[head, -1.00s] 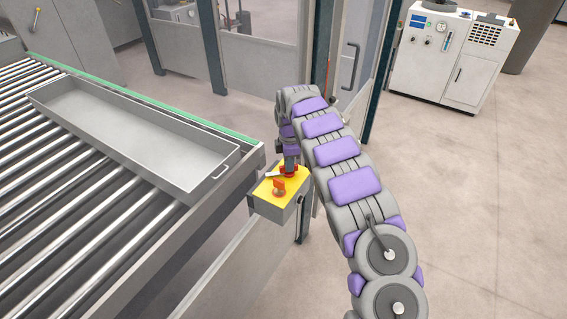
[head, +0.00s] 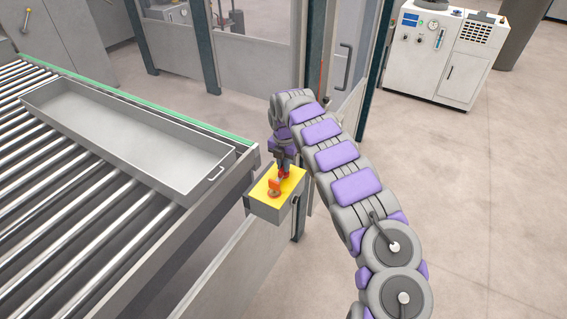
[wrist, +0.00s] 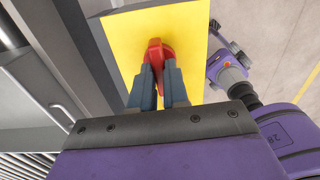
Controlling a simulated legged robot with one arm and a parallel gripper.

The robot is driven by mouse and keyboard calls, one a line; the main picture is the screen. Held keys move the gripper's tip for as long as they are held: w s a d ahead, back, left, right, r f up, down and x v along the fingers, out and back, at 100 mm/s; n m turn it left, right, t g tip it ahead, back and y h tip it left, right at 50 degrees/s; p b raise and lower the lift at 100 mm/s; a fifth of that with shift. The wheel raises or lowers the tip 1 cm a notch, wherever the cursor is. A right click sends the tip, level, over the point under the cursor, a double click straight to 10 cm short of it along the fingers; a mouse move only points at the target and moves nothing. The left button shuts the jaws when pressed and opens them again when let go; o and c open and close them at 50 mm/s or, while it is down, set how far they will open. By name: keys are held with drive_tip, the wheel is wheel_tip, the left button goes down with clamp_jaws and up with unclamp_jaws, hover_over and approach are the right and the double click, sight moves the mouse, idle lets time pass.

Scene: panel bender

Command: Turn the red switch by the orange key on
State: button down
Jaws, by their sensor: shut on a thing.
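A grey box with a yellow top (head: 262,189) is fixed at the corner of the roller conveyor. The orange key (head: 274,187) stands on the near part of that top. The red switch (head: 284,172) is just behind it, partly hidden by my gripper (head: 283,160). In the wrist view the red switch (wrist: 157,51) sits between the fingertips of my gripper (wrist: 158,70), which is shut on it from above. The orange key cannot be made out in the wrist view.
A grey tray (head: 39,103) with a handle lies on the conveyor rollers (head: 60,232) to the left. A glass-panelled enclosure with dark posts (head: 203,47) stands behind. A white cabinet machine (head: 440,62) stands at the back right. The floor on the right is clear.

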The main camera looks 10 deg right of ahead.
drive_tip(key=shift+w+r+n, duration=0.15)
drive_tip(key=shift+w+n, duration=0.05)
drive_tip(key=shift+n, duration=0.5)
drive_tip(key=c, duration=1.1)
unclamp_jaws()
wheel_tip(320, 180, up, 17)
drive_tip(key=shift+r+p, duration=0.1)
drive_tip(key=shift+p, duration=1.05)
drive_tip(key=shift+s, duration=0.1)
